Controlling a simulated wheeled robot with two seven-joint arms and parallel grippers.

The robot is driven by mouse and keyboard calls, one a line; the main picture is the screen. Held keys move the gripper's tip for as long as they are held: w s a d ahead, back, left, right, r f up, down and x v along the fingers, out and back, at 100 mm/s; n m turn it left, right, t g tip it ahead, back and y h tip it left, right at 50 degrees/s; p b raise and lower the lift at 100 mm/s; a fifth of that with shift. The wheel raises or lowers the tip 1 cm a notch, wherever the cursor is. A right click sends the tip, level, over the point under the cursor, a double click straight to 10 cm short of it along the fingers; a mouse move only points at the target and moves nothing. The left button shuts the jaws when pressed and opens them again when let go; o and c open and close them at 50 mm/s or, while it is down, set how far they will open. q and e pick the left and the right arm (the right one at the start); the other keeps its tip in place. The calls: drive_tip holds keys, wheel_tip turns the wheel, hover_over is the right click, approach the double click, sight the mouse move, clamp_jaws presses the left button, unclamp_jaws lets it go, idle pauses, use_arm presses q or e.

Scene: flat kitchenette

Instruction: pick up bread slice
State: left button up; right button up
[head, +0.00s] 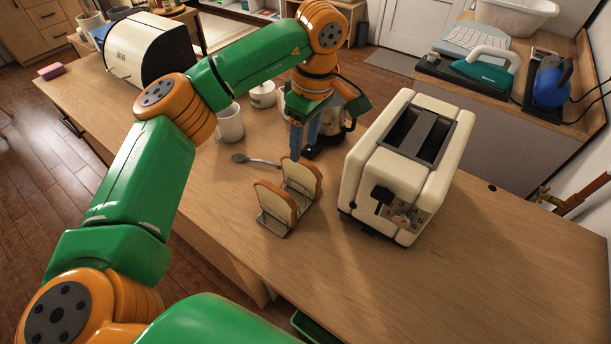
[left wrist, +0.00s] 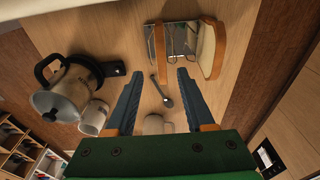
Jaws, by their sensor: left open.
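Two bread slices with brown crusts stand upright in a wire rack (head: 275,227) on the wooden counter. The near slice (head: 272,203) and the far slice (head: 302,177) are apart. In the left wrist view, one slice shows edge-on (left wrist: 160,52) and the other shows its pale face (left wrist: 207,52), with the rack (left wrist: 181,40) between them. My left gripper (head: 299,152) points down close to the far slice, open and empty. In the left wrist view its fingertips (left wrist: 160,74) are spread, with the edge-on slice beyond the gap. My right gripper is out of view.
A cream toaster (head: 402,165) stands right of the rack. A spoon (head: 255,160), a mug (head: 229,123) and a kettle (head: 335,132) are behind it; the kettle is partly hidden by my arm. The counter's front right is clear. A bread box (head: 145,50) stands at the back left.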

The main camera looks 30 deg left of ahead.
sight(301, 160)
use_arm(q)
drive_tip(key=f+p, duration=0.1)
drive_tip(key=f, duration=0.2)
drive_tip(key=f+p, duration=0.1)
drive_tip(key=f, duration=0.1)
drive_tip(key=shift+a+f+p, duration=0.3)
drive_tip(key=shift+a+p, duration=0.05)
drive_tip(key=shift+a, duration=0.05)
drive_tip(key=shift+f, duration=0.25)
drive_tip(key=shift+s, duration=0.1)
drive_tip(key=shift+c, duration=0.5)
clamp_jaws()
